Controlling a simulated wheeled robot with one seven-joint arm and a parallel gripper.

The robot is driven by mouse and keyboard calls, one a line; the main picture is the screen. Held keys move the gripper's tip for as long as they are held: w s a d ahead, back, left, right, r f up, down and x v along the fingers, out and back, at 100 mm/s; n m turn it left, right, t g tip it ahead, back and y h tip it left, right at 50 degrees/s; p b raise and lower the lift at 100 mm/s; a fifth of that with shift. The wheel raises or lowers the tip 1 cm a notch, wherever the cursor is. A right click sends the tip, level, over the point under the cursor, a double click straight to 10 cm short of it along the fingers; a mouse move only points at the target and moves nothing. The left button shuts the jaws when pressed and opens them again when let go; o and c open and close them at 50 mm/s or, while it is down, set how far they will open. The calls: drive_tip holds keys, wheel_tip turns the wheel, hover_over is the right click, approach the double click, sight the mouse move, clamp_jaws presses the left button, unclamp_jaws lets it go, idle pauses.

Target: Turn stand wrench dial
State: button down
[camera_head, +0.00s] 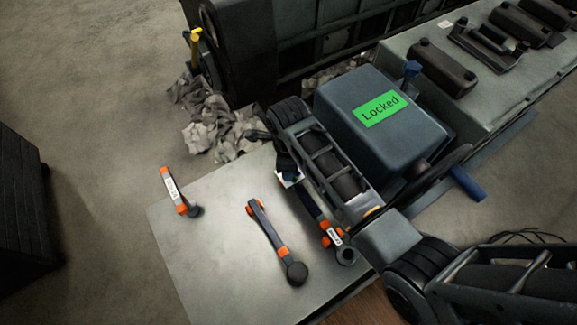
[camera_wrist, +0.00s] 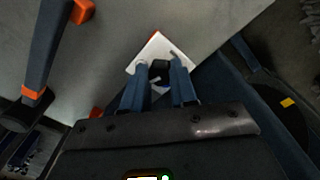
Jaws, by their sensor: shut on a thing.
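The right-hand wrench (camera_head: 334,237) is dark with orange bands and lies on the grey stand top (camera_head: 215,275), partly hidden by my arm. At its far end a white plate shows in the head view (camera_head: 291,179) and in the wrist view (camera_wrist: 152,50). My gripper (camera_wrist: 160,76) points down over this plate. Its two blue fingers are shut on a small black dial (camera_wrist: 159,69) at the plate. The dial's markings cannot be read. In the head view my gripper is mostly hidden behind my arm.
A middle wrench (camera_head: 268,236) and a left wrench (camera_head: 174,190) with orange bands are on the same top. A blue-grey box with a green "Locked" label (camera_head: 381,109) stands behind my arm. Crumpled grey debris (camera_head: 215,130) lies behind the stand.

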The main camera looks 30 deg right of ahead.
drive_tip(key=m, duration=0.4)
drive_tip(key=shift+d+m, duration=0.1)
drive_tip(key=shift+m, duration=1.7)
drive_tip(key=c, duration=0.9)
unclamp_jaws()
drive_tip(key=shift+r+b, duration=0.3)
drive_tip(key=shift+r, duration=3.6)
